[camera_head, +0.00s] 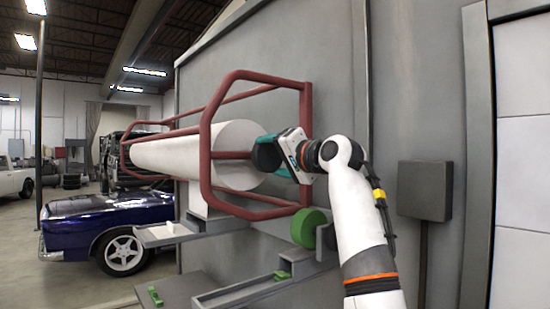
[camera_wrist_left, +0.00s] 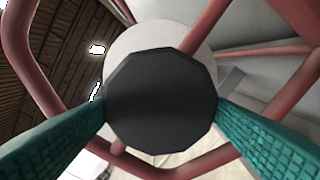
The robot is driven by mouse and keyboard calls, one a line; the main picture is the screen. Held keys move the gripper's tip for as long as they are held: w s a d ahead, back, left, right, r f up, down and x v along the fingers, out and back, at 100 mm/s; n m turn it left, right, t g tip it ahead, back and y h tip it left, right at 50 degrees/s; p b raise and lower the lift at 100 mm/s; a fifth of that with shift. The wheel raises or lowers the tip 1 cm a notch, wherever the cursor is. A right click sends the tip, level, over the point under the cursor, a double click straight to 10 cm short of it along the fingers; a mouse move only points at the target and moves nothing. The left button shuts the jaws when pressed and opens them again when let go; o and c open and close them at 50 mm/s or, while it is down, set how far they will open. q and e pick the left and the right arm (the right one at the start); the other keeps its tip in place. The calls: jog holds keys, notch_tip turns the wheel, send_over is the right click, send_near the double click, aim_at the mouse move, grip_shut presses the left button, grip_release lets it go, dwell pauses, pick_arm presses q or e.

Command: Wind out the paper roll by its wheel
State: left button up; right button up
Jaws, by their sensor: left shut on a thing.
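The white paper roll (camera_head: 190,160) lies lengthwise inside a dark red tube frame (camera_head: 205,145) on the grey wall, its round end facing me. A dark, many-sided wheel (camera_head: 265,156) sits at the end of the roll's axle; it fills the middle of the left wrist view (camera_wrist_left: 160,98). My left gripper (camera_head: 272,156) is shut on the wheel, its teal fingers on either side of the rim in the left wrist view. The gripper hides part of the wheel in the head view. My right gripper is not in view.
Below the frame are a grey tray (camera_head: 162,236), a lower grey rail (camera_head: 240,291) with small green pieces, and a green disc (camera_head: 309,229) close to my arm. A grey box (camera_head: 425,190) is on the wall at right. A blue car (camera_head: 100,225) stands at left.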

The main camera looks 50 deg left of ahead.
pick_arm(q)
jog(key=shift+n, duration=0.5)
jog(key=o, duration=1.4)
jog(key=d+b, duration=0.3)
jog(key=d, duration=0.9)
jog(key=shift+s, duration=0.45)
jog(key=shift+a, duration=0.1)
